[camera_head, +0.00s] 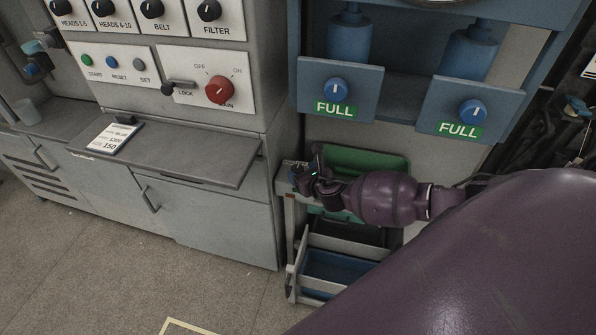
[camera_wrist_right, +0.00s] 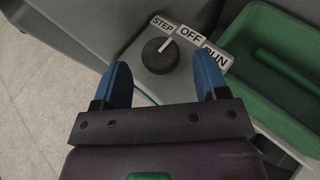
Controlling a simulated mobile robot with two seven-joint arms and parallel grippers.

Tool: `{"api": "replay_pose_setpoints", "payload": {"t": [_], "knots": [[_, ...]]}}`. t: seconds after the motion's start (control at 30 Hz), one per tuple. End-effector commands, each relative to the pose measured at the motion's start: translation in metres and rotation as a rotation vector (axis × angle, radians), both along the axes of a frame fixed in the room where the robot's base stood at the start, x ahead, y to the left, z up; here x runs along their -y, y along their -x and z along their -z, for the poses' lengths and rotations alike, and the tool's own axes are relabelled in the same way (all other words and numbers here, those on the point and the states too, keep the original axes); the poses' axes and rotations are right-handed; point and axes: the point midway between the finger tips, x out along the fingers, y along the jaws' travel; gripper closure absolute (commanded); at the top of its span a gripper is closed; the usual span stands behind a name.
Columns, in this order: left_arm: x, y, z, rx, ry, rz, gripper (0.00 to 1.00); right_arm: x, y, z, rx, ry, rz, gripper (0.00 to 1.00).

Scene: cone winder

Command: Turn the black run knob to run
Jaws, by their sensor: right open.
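The black run knob (camera_wrist_right: 160,55) shows in the right wrist view, round, with a white pointer line. White labels STEP (camera_wrist_right: 163,23), OFF (camera_wrist_right: 190,33) and RUN (camera_wrist_right: 216,56) fan around its upper right side. The pointer slants up and right; I cannot tell exactly which label it meets. My right gripper (camera_wrist_right: 162,64) is open, its blue fingers to the left and right of the knob in the picture; contact is not visible. In the head view my right gripper (camera_head: 306,174) is at the cart's top left corner and hides the knob. My left gripper is not in view.
A green tray (camera_wrist_right: 285,75) lies right of the labels. The cart (camera_head: 289,220) holds a blue bin (camera_head: 340,268) below. A grey cabinet with a red knob (camera_head: 219,90) stands left. Two blue knobs marked FULL (camera_head: 335,89) sit above. The floor at lower left is clear.

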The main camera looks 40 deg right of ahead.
Motion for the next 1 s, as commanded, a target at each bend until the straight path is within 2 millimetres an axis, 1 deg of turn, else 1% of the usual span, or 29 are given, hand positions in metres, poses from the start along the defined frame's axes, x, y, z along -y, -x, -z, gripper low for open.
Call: {"api": "replay_pose_setpoints", "payload": {"t": [0.03, 0.1, 0.2, 0.37, 0.6, 0.67, 0.9, 0.93, 1.0], "knots": [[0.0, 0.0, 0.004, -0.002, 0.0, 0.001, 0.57, 0.001, -0.007, 0.005, -0.001, 0.0, 0.001, 0.33], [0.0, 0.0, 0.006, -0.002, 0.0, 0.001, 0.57, 0.001, -0.014, 0.008, -0.001, 0.0, 0.002, 0.33], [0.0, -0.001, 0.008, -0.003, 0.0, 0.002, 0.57, 0.001, -0.021, 0.01, -0.001, -0.002, 0.001, 0.33], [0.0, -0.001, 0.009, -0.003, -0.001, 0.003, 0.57, 0.002, -0.027, 0.011, 0.0, -0.002, 0.001, 0.33], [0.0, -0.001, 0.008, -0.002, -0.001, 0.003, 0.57, 0.002, -0.027, 0.01, 0.0, -0.002, 0.001, 0.33], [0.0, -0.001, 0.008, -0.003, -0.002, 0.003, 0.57, 0.002, -0.027, 0.01, 0.0, -0.002, 0.001, 0.41], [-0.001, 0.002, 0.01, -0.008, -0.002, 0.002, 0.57, 0.002, -0.027, 0.011, 0.0, -0.002, 0.001, 0.78], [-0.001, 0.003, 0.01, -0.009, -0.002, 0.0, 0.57, 0.002, -0.027, 0.011, 0.0, -0.002, 0.001, 0.8], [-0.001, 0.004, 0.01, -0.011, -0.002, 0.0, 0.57, 0.002, -0.027, 0.011, 0.0, -0.002, 0.002, 0.8]]}}
